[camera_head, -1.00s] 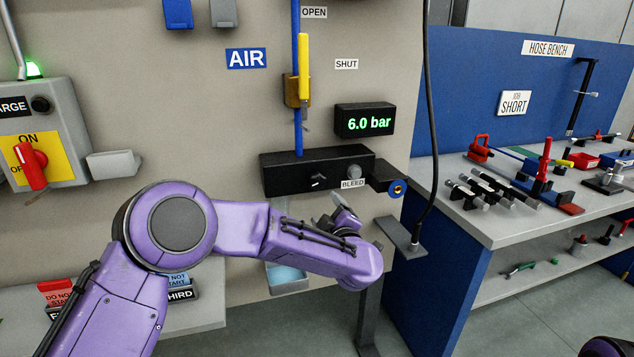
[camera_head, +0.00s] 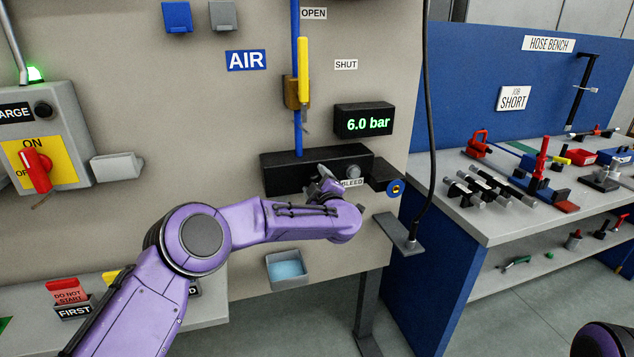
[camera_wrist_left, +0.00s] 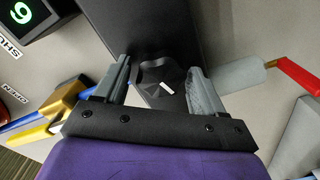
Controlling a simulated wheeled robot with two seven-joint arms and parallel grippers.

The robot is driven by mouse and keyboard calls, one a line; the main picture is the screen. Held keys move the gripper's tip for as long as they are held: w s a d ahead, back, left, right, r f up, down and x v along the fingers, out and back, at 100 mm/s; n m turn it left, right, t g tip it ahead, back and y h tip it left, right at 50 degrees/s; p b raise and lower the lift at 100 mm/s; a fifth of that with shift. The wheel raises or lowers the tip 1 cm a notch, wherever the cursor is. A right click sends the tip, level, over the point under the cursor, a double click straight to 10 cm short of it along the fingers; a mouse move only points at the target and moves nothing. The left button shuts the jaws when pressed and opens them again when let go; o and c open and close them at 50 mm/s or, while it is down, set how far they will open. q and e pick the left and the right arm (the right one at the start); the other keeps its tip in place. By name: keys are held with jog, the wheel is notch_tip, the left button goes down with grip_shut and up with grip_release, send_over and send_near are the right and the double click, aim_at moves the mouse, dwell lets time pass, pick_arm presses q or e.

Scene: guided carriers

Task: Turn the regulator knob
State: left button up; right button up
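The black regulator block (camera_head: 285,172) is fixed to the wall panel below the display. My left gripper (camera_head: 322,182) is in front of it and hides the knob in the head view. In the left wrist view, the black regulator knob (camera_wrist_left: 155,76) with its white mark lies between the two grey fingers of my left gripper (camera_wrist_left: 160,88). The fingers are open, one on each side of the knob. I cannot tell whether they touch it. The display (camera_head: 365,120) reads 6.0 bar. My right gripper is not in view.
The round grey bleed button (camera_head: 353,172) is just right of my gripper. The yellow valve handle (camera_head: 303,70) stands upright above the block. A black hose (camera_head: 430,130) hangs at the right. A small grey tray (camera_head: 290,269) is below.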

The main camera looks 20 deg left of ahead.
pick_arm(q)
jog(key=c, duration=0.7)
jog(key=shift+f+n+b, duration=0.25)
jog(key=shift+n+b, duration=0.35)
jog(key=shift+b, duration=0.4)
jog(key=n+b, duration=0.3)
jog(key=b, duration=0.2)
jog(key=shift+f+n, duration=0.1)
jog(key=shift+n, duration=0.2)
jog(key=shift+r+n+b, duration=0.2)
jog(key=shift+n+b, duration=1.4)
jog(key=shift+b, duration=0.15)
jog(key=o, duration=1)
jog(key=shift+c, duration=0.2)
jog(key=shift+s, duration=0.1)
